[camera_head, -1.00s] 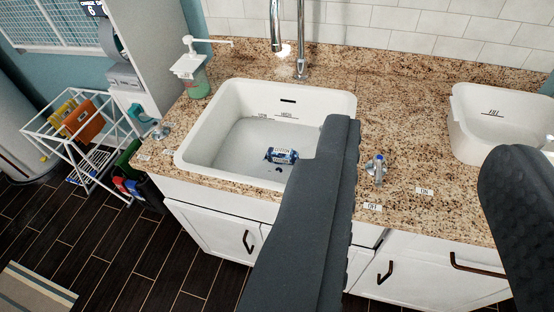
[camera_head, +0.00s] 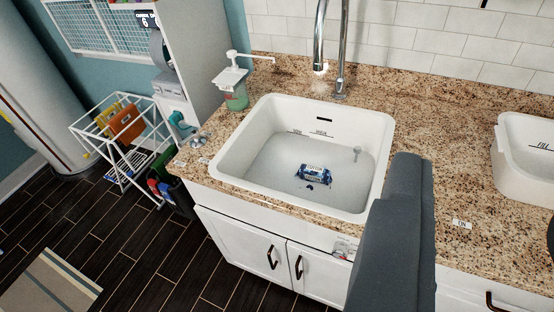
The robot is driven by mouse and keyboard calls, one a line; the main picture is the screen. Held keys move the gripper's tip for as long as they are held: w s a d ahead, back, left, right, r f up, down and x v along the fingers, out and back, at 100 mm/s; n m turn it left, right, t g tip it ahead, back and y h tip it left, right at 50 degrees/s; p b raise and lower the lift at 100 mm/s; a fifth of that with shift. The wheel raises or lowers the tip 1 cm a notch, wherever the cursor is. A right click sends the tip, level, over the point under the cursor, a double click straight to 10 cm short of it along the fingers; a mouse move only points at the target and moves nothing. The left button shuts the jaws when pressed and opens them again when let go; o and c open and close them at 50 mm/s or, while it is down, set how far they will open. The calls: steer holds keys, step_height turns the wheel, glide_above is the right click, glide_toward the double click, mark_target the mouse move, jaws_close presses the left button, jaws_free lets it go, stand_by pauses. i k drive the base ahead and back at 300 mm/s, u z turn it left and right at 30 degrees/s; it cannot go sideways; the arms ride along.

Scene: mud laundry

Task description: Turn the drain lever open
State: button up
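My gripper (camera_head: 480,195) is open and empty. Its left finger stands in front of the counter right of the sink; only a sliver of its right finger shows at the right edge. A small metallic lever-like fitting (camera_head: 197,140) sits on the counter at the sink's left front corner, with small white labels beside it. It is too small to read its setting, and I cannot tell for certain that it is the drain lever. The white sink (camera_head: 240,147) holds a blue-and-white packet (camera_head: 314,173). The blue-tipped lever seen earlier right of the sink is hidden behind my left finger.
A green soap pump bottle (camera_head: 235,95) stands at the sink's back left, and a faucet (camera_head: 340,60) behind it. A white basin (camera_head: 507,160) is at the right. A white wire rack (camera_head: 95,125) stands on the floor at left. The granite counter (camera_head: 450,120) is mostly clear.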

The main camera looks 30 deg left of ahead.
mark_target(195, 134)
steer(key=u, duration=0.05)
steer(key=k, duration=0.5)
steer(key=u, duration=0.75)
steer(key=i, duration=1.45)
steer(key=z, duration=0.65)
